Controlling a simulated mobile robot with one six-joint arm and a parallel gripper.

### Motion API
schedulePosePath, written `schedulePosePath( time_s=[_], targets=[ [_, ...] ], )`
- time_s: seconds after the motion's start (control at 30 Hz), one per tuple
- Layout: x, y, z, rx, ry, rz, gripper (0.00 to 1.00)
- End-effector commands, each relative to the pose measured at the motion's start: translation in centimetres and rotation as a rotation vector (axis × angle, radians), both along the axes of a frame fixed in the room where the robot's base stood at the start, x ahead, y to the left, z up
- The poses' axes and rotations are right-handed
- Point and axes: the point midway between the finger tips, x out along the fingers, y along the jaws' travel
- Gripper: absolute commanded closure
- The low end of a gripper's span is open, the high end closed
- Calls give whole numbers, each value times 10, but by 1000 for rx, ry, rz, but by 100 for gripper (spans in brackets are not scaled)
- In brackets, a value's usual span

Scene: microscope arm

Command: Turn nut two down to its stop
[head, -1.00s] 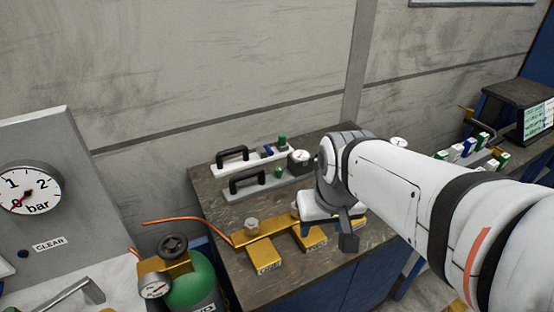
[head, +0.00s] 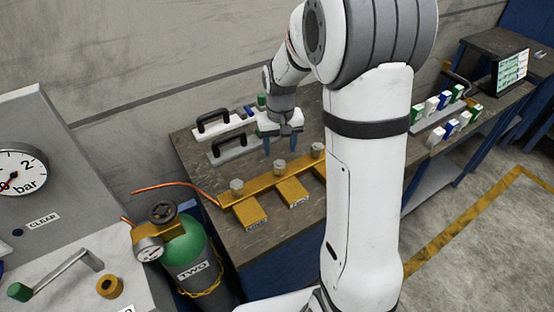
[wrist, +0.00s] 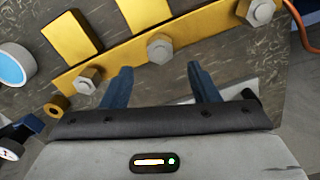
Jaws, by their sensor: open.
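A brass manifold (head: 265,184) lies on the bench with three grey hex nuts along it: a left nut (head: 236,186), a middle nut (head: 279,167) and a right nut (head: 317,150). The tags on its front blocks are too small to read surely; the middle nut fits nut two. My gripper (head: 280,147) is open and empty, its blue fingers pointing down behind the manifold, near the middle nut. In the wrist view the middle nut (wrist: 159,48) shows just beyond the gap between my fingertips (wrist: 158,70), apart from them. The nut's height above its stop cannot be told.
Grey and white plates with black handles (head: 213,122) lie behind and left of my gripper. An orange hose (head: 180,186) runs off the manifold's left end. A green cylinder (head: 190,248) stands in front left of the bench. Colored boxes (head: 445,105) stand at right.

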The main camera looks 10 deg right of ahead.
Motion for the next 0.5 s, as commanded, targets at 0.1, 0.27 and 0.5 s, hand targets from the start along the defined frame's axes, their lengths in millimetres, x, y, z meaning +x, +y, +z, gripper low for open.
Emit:
schedulePosePath(
  time_s=[0.1, 0.27, 0.5],
  targets=[
    [0, 0, -14, 0, 5, 0, 45],
    [0, 0, -40, 0, 6, 1, 45],
    [0, 1, -70, 0, 4, 1, 45]
  ],
)
